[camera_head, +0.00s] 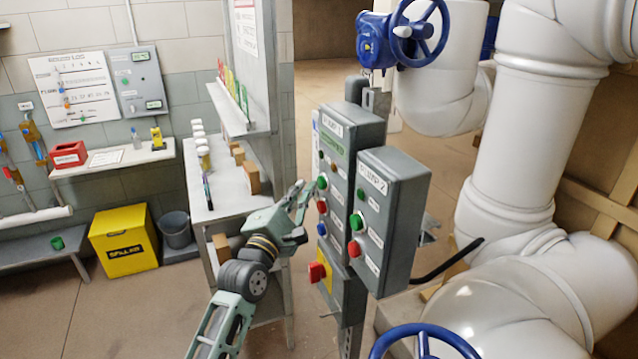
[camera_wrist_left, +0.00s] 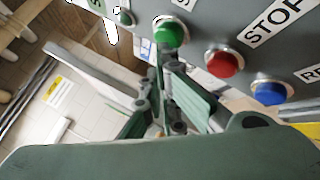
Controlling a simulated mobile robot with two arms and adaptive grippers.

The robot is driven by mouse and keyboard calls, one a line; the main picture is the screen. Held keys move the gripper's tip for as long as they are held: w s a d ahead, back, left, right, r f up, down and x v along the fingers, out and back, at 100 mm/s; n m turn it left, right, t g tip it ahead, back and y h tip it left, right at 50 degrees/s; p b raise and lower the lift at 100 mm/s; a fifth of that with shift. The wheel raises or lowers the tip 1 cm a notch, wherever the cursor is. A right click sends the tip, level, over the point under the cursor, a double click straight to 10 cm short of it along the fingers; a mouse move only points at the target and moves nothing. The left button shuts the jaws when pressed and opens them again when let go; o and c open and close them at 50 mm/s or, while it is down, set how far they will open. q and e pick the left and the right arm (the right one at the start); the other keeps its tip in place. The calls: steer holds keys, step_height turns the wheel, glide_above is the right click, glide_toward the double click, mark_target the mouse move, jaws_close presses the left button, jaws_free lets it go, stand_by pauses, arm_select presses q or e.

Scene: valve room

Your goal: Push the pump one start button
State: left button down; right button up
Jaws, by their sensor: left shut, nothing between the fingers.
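The grey pump one box (camera_head: 345,140), labelled PUMP 1, stands on a post at mid picture. Its green start button (camera_head: 322,182) sits above a red button (camera_head: 321,206) and a blue button (camera_head: 321,229). In the left wrist view the green button (camera_wrist_left: 171,35) is at the top middle, with the red stop button (camera_wrist_left: 223,64) and the blue button (camera_wrist_left: 269,92) to its right. My left gripper (camera_head: 302,187) is shut and empty, its tips pointing at the green button. In the wrist view the tips (camera_wrist_left: 164,58) lie close by its lower edge; contact cannot be told.
The PUMP 2 box (camera_head: 393,215) stands just right of pump one. A red switch (camera_head: 317,272) on a yellow plate is below. White pipes (camera_head: 510,150) and blue valve wheels (camera_head: 418,32) fill the right.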

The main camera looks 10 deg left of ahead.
arm_select(q)
steer(key=shift+w+d, duration=0.2)
steer(key=shift+d, duration=0.1)
stand_by(0.4)
steer(key=shift+a, duration=0.1)
steer(key=shift+s+a, duration=0.5)
steer(key=shift+a, duration=0.1)
steer(key=s+a, duration=0.2)
steer(key=a, duration=0.2)
steer(key=shift+s+a+p, duration=0.1)
steer(key=shift+s+p, duration=0.2)
steer(key=shift+s, duration=0.1)
stand_by(0.6)
